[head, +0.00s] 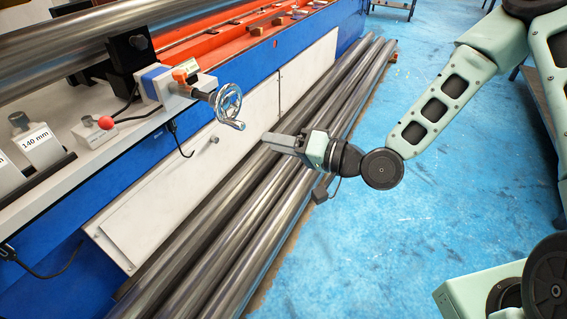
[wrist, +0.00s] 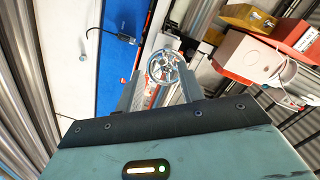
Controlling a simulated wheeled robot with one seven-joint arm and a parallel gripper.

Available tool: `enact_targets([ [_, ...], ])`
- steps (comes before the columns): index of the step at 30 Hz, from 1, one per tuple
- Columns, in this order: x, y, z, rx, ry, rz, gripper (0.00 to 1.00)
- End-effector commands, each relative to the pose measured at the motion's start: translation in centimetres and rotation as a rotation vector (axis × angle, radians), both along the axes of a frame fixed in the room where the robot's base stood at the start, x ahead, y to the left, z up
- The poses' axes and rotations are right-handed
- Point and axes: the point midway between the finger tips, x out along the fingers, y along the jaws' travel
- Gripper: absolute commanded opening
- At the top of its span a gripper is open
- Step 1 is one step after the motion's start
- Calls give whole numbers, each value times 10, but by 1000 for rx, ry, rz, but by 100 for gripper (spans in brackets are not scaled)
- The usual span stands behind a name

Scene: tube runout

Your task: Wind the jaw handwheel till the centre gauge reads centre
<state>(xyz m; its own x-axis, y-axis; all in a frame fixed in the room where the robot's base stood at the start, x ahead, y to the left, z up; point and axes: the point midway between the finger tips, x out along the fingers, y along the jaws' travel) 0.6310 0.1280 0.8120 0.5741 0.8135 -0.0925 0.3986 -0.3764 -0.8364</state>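The handwheel (head: 228,103) is a chrome spoked wheel with a small crank handle (head: 233,124), mounted on the front of a blue-and-white block (head: 160,82) on the machine. In the wrist view the handwheel (wrist: 162,66) lies ahead, framed between the fingers. My gripper (head: 272,139) is to the right of and a little below the wheel, apart from it. In the wrist view my gripper (wrist: 160,91) has its fingers spread with nothing between them. I cannot make out a gauge reading in either view.
Long steel tubes (head: 290,180) lie on the floor along the machine's white panel (head: 185,180), below my gripper. A red knob (head: 106,123) and a "140 mm" block (head: 38,146) stand on the ledge at left.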

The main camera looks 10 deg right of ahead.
Motion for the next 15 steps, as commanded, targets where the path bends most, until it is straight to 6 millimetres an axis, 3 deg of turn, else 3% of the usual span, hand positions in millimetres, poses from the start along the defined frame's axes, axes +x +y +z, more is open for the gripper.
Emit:
enact_targets([
  [6, 11, -7, 1, 110, -17, -51, 38],
  [15, 28, 16, 1, 106, -18, -49, 38],
])
